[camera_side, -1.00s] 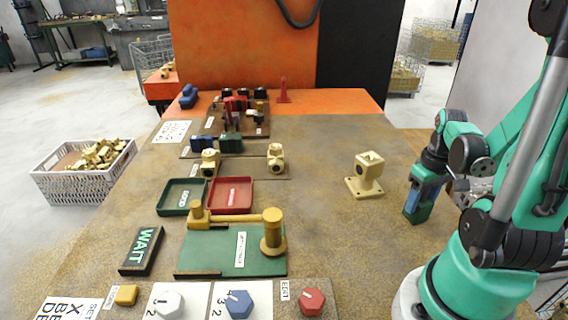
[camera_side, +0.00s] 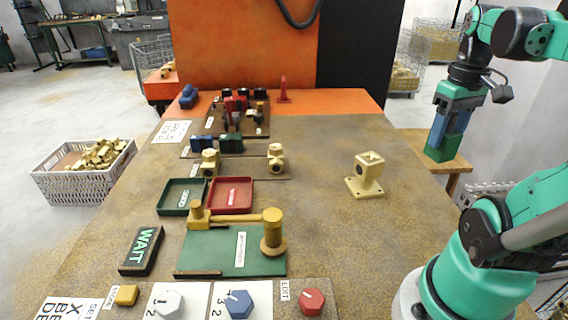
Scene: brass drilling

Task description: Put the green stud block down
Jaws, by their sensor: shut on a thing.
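The green stud block (camera_side: 441,148) is in my gripper (camera_side: 448,130), at the right of the side view. My gripper points down with its blue fingers shut on the block. The block hangs slightly tilted, in line with the wooden side stand (camera_side: 458,163) beyond the table's right edge. Whether it touches the stand or is above it, I cannot tell. The block's studs are not clear in this view.
A cream fixture (camera_side: 367,175) stands on the right of the brown table (camera_side: 340,240). Bare table surrounds it. Green (camera_side: 181,197) and red (camera_side: 232,195) trays, a green plate (camera_side: 215,250) with yellow fittings and a WAIT sign (camera_side: 142,250) lie further left.

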